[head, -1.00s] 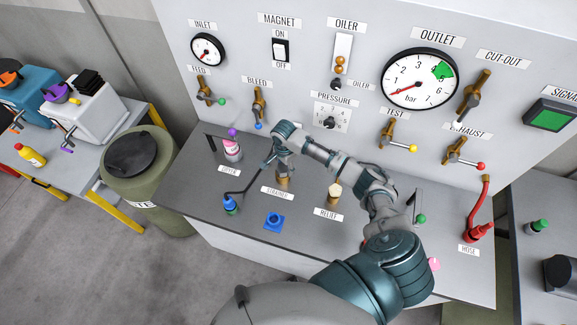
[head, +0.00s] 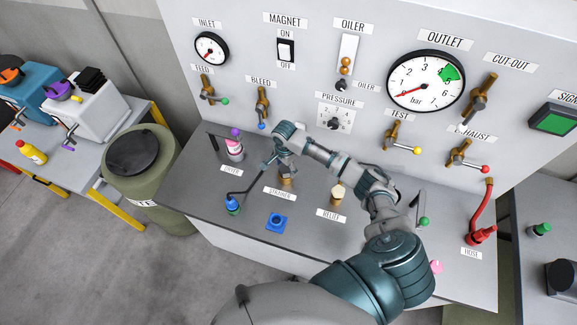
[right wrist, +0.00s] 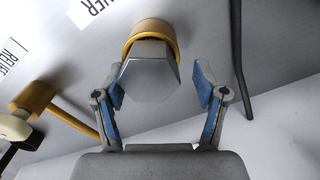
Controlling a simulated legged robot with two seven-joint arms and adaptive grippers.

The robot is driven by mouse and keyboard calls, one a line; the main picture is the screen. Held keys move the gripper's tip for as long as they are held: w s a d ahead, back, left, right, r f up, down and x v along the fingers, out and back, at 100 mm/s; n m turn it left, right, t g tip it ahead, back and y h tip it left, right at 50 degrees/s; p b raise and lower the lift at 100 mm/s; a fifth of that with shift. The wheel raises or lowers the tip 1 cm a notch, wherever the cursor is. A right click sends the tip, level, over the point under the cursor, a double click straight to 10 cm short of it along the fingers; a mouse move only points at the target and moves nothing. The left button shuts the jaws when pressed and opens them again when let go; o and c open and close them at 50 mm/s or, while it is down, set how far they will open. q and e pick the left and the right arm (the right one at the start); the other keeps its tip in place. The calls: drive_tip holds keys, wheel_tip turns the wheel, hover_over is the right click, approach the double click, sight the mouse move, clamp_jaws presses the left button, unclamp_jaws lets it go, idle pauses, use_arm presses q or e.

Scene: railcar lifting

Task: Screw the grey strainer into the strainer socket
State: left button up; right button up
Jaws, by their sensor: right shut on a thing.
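The grey strainer (right wrist: 150,80) shows in the right wrist view as a hexagonal grey end seated against a brass ring, the strainer socket (right wrist: 152,32). My right gripper (right wrist: 160,90) has its two blue-padded fingers on either side of the strainer and is shut on it. A small gap seems to show beside the right pad. In the head view my right gripper (head: 277,157) is over the brass strainer socket (head: 286,181), behind the STRAINER label. The strainer itself is mostly hidden there by the gripper. My left gripper is not in view.
The control panel (head: 300,80) rises behind. The bench front is mostly clear.

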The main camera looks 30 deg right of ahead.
drive_tip(key=n, duration=0.2)
drive_tip(key=a+n, duration=0.1)
drive_tip(key=n, duration=0.3)
drive_tip(key=shift+w+a+r+n, duration=0.2)
drive_tip(key=shift+r+n, duration=0.1)
drive_tip(key=shift+r, duration=0.1)
drive_tip(key=n, duration=0.5)
drive_tip(key=shift+n, duration=0.3)
drive_tip(key=n, duration=0.5)
drive_tip(key=shift+d+f, duration=0.2)
drive_tip(key=shift+d, duration=0.1)
drive_tip(key=n, duration=0.4)
drive_tip(key=shift+s+d, duration=0.1)
drive_tip(key=n, duration=0.3)
drive_tip(key=shift+s, duration=0.1)
drive_tip(key=c, duration=0.7)
drive_tip(key=shift+s+a+r, duration=0.1)
drive_tip(key=shift+a+r, duration=0.05)
drive_tip(key=shift+a, duration=0.05)
drive_tip(key=shift+c, duration=1.3)
drive_tip(key=m, duration=0.7)
drive_tip(key=shift+d, duration=0.15)
drive_tip(key=m, duration=0.4)
drive_tip(key=shift+f, duration=0.2)
drive_tip(key=m, duration=0.4)
drive_tip(key=shift+d, duration=0.15)
drive_tip(key=o, duration=0.9)
drive_tip(key=shift+o, duration=0.3)
drive_tip(key=shift+w+a+f, duration=0.15)
drive_tip(key=shift+w+a, duration=0.1)
